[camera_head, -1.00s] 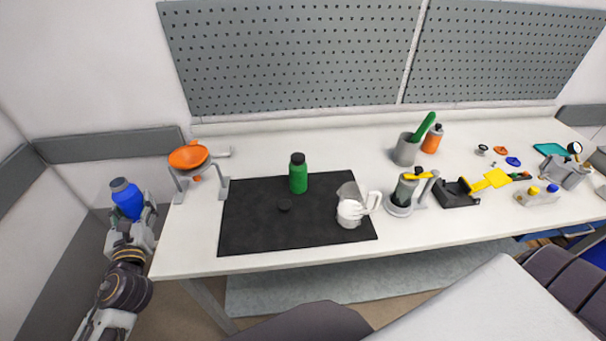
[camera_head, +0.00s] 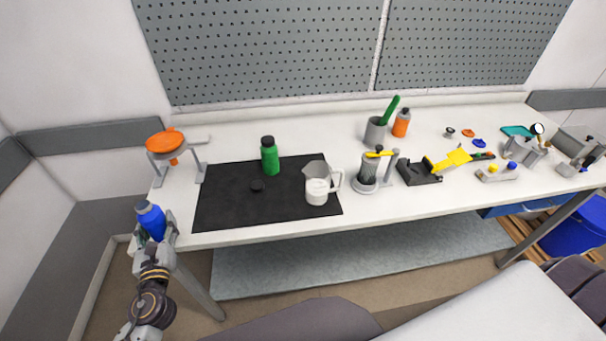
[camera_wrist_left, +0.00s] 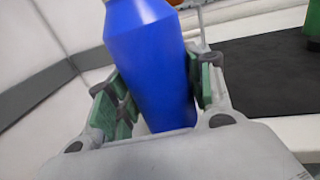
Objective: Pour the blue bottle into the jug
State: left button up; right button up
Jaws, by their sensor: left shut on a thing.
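The blue bottle (camera_head: 151,220) is held upright with a slight tilt in my left gripper (camera_head: 156,237), near the table's front left corner. In the left wrist view the blue bottle (camera_wrist_left: 150,62) stands between the green-padded fingers of my left gripper (camera_wrist_left: 160,95), which are shut on it. The top of the bottle is cut off there; in the head view it shows a grey top. The jug (camera_head: 317,184), clear with a white lower part and a handle on its right, stands on the right part of the black mat, well right of the bottle. My right gripper is not in view.
An orange funnel (camera_head: 165,141) on a grey stand is at the left. A grey cup (camera_head: 375,131), an orange bottle (camera_head: 401,124) and several tools fill the right side.

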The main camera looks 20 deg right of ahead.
aim_at(317, 173)
jog(key=k+l+z, duration=0.55)
jog(key=k+l, duration=0.15)
jog(key=l, duration=0.15)
jog(key=k+l+z, duration=0.25)
jog(key=l, duration=0.25)
